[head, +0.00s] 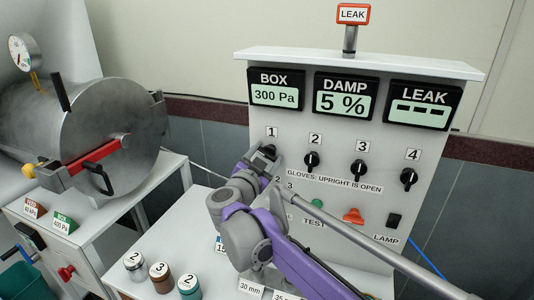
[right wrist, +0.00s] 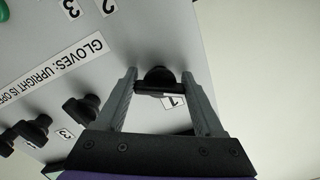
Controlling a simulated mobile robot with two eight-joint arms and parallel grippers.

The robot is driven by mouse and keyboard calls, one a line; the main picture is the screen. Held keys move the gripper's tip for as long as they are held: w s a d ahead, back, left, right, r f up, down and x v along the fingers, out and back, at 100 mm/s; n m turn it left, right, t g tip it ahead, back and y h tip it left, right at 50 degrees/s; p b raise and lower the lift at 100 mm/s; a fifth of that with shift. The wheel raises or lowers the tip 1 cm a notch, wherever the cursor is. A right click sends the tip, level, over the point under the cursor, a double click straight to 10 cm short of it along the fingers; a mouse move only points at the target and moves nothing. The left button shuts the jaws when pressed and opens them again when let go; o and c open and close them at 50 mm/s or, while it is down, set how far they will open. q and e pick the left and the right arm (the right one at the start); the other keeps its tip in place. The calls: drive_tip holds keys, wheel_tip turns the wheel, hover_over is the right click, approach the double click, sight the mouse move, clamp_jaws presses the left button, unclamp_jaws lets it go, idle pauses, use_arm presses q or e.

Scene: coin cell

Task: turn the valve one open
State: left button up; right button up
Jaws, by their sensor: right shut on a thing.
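The valve one knob is black and sits under the label 1 (head: 271,132) on the grey panel. In the head view my right gripper (head: 266,153) covers most of it. In the right wrist view the valve one knob (right wrist: 158,76) sits between the two fingertips of my right gripper (right wrist: 159,82). The gripper is shut on it. Its bar spans from finger to finger, roughly along the row of knobs. The valve two knob (head: 311,161), valve three knob (head: 360,170) and valve four knob (head: 409,178) look upright. My left gripper is out of view.
A strip reading "GLOVES: UPRIGHT IS OPEN" (head: 334,182) runs below the knobs. Displays read BOX 300 Pa (head: 276,96), DAMP 5 % (head: 344,104) and LEAK dashes (head: 420,113). Numbered jars (head: 160,279) stand at lower left. A steel chamber (head: 100,120) stands at left.

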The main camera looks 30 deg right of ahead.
drive_tip(key=m+p, duration=0.1)
drive_tip(key=m, duration=0.5)
drive_tip(key=shift+a+r+p, duration=0.1)
drive_tip(key=shift+p, duration=0.2)
drive_tip(key=m+p, duration=0.1)
drive_tip(key=m, duration=0.5)
idle(0.4)
drive_tip(key=o, duration=1.4)
drive_tip(key=v, duration=1.1)
drive_tip(key=shift+w+b, duration=0.1)
drive_tip(key=shift+b, duration=0.2)
